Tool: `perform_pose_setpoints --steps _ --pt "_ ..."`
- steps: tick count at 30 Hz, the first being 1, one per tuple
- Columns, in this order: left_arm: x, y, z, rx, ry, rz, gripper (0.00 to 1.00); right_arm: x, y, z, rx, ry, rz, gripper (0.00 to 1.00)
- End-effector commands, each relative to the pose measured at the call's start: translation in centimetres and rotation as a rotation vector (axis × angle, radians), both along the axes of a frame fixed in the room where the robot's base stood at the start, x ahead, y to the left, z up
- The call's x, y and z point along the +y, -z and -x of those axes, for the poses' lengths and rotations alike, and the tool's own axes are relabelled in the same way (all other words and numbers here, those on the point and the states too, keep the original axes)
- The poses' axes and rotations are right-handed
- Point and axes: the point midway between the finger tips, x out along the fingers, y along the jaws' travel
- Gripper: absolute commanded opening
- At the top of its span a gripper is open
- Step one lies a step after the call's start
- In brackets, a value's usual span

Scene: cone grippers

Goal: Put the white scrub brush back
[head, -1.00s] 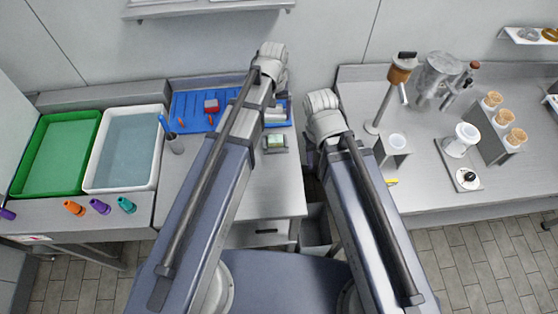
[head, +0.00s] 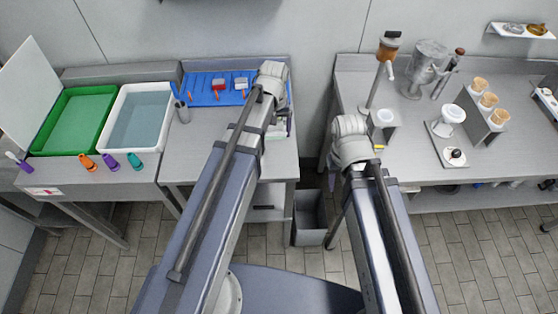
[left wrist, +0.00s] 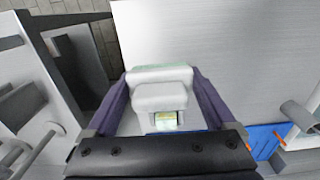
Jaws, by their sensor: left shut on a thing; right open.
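My left gripper (left wrist: 160,82) is shut on a white, block-shaped thing with a raised middle and a pale green edge, which looks like the white scrub brush (left wrist: 160,97). In the head view my left gripper (head: 283,122) is over the right end of the left counter, largely hidden by its own wrist. The held brush barely shows there. Another white-topped thing (head: 241,83) is on the blue mat (head: 200,90), next to a red brush (head: 219,84). My right gripper (head: 350,160) is mostly hidden behind its wrist, over the gap between the counters, with nothing seen in it.
A grey cup (head: 182,112) stands on the left counter (head: 215,150). A green tub (head: 62,140) and a white tub (head: 112,144) are further left. A grey bin (head: 308,217) stands between the counters.

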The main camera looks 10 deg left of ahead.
Motion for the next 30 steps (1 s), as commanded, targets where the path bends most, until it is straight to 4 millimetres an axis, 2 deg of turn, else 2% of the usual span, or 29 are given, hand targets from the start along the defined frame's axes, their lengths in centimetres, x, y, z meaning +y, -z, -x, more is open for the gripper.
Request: perform_pose_setpoints --steps 5,15,24,30 --pt "0.0 0.9 0.0 0.0 0.0 0.0 0.28 0.0 0.9 0.0 0.0 0.0 0.0 0.5" --pt "0.0 5.9 0.0 0.0 0.0 0.0 0.28 0.0 5.9 0.0 0.0 0.002 0.0 0.5" --pt "0.0 6.5 0.0 0.0 0.0 0.0 0.28 0.0 6.5 0.0 0.0 0.002 0.0 0.5" --pt "0.0 8.7 0.0 0.0 0.0 0.0 0.28 0.0 8.7 0.0 0.0 0.002 0.0 0.5"
